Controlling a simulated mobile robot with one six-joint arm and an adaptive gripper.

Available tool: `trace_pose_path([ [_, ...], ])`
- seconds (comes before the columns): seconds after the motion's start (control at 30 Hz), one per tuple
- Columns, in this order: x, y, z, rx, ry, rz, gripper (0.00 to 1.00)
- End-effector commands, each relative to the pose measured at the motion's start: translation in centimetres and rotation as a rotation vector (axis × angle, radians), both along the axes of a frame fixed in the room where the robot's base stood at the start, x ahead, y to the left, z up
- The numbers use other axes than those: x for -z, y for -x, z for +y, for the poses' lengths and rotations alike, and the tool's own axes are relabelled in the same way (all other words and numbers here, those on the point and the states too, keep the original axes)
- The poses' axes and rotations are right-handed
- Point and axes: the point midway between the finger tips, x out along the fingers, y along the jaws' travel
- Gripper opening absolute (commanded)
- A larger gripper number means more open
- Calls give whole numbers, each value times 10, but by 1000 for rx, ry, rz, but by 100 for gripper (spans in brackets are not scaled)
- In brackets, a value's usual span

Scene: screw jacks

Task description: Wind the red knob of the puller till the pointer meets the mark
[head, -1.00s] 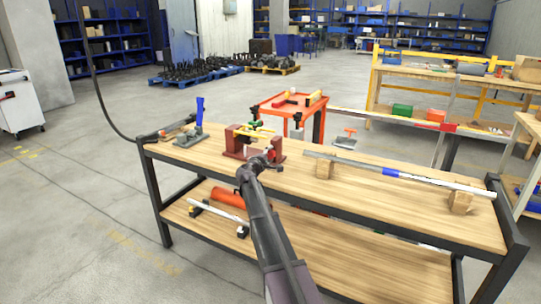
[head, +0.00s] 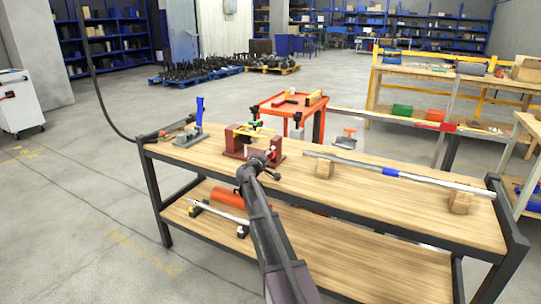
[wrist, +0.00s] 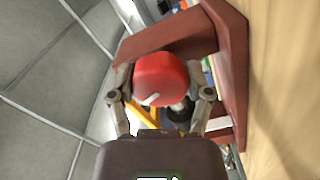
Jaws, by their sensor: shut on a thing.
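The red knob (wrist: 160,77) fills the middle of the wrist view, with a short white line on its face at the lower left. My gripper (wrist: 163,84) has one finger on each side of it and is shut on it. The dark red frame of the puller (wrist: 232,60) stands around and behind the knob. In the head view the puller (head: 234,143) stands on the workbench, with a yellow bar (head: 254,131) and green part on top. My gripper (head: 264,160) is at its front and hides the knob there. I cannot make out the pointer or the mark.
The wooden workbench (head: 400,205) holds a blue-handled tool (head: 199,113) left of the puller and a long metal bar (head: 400,174) on wooden blocks to the right. A red cart (head: 318,120) stands behind. Bare bench top lies in front of the bar.

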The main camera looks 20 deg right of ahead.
Motion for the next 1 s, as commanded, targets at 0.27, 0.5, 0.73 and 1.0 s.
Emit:
trace_pose_path([
  [0.27, -1, -4, 1, -6, 4, 1, 99],
  [0.5, 0, -2, 0, -4, 2, 1, 99],
  [0.73, 0, 0, 1, -2, 2, 1, 99],
  [1.0, 0, 10, 13, -3, 1, 1, 99],
])
